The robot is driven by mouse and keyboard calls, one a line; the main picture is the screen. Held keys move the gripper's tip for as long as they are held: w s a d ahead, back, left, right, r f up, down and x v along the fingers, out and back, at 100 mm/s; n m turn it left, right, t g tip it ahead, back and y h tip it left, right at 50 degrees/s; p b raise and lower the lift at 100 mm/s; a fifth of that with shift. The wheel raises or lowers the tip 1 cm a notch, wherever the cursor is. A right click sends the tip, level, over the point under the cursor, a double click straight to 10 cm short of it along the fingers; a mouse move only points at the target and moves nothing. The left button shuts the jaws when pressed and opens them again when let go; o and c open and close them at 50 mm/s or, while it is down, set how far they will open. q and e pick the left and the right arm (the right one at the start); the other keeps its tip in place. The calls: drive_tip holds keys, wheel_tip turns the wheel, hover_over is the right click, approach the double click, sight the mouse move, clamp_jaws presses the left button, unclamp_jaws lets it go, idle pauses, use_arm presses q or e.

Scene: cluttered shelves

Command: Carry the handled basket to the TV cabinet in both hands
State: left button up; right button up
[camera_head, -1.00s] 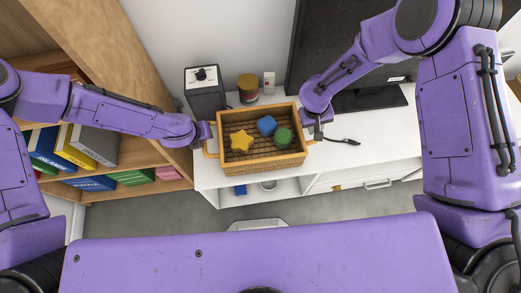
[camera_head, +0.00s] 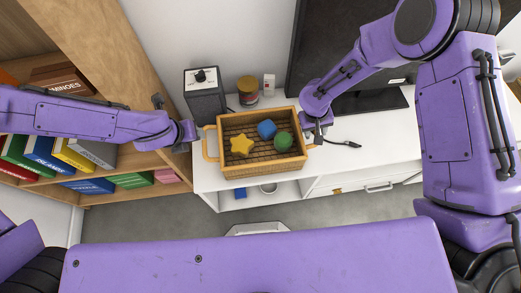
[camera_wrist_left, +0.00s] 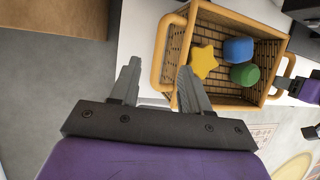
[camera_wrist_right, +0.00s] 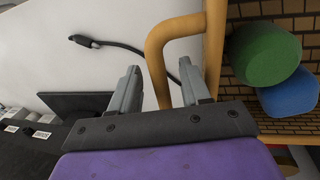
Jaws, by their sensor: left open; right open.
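The handled basket (camera_head: 262,168), tan with a slatted floor, stands upright on the white TV cabinet (camera_head: 350,126). It holds a yellow star (camera_head: 242,145), a blue block (camera_head: 267,128) and a green block (camera_head: 283,141). My left gripper (camera_head: 192,132) is open and empty, just left of the basket's left handle (camera_head: 208,143). In the left wrist view that handle (camera_wrist_left: 161,55) is ahead of the fingers, not between them. My right gripper (camera_head: 316,132) is open at the right handle. In the right wrist view this handle (camera_wrist_right: 157,60) shows between the open fingers; contact is unclear.
A dark speaker-like box (camera_head: 205,97), a jar (camera_head: 248,90) and a small white box (camera_head: 268,83) stand behind the basket. A dark screen (camera_head: 335,50) is at the back right. A wooden bookshelf (camera_head: 125,60) with books is close by my left arm.

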use_arm(q)
drive_tip(key=shift+v, duration=0.9)
use_arm(e)
wheel_tip(320, 180, up, 12)
drive_tip(key=a, duration=0.2)
drive_tip(key=shift+a+f, duration=0.15)
drive_tip(key=shift+s, duration=0.1)
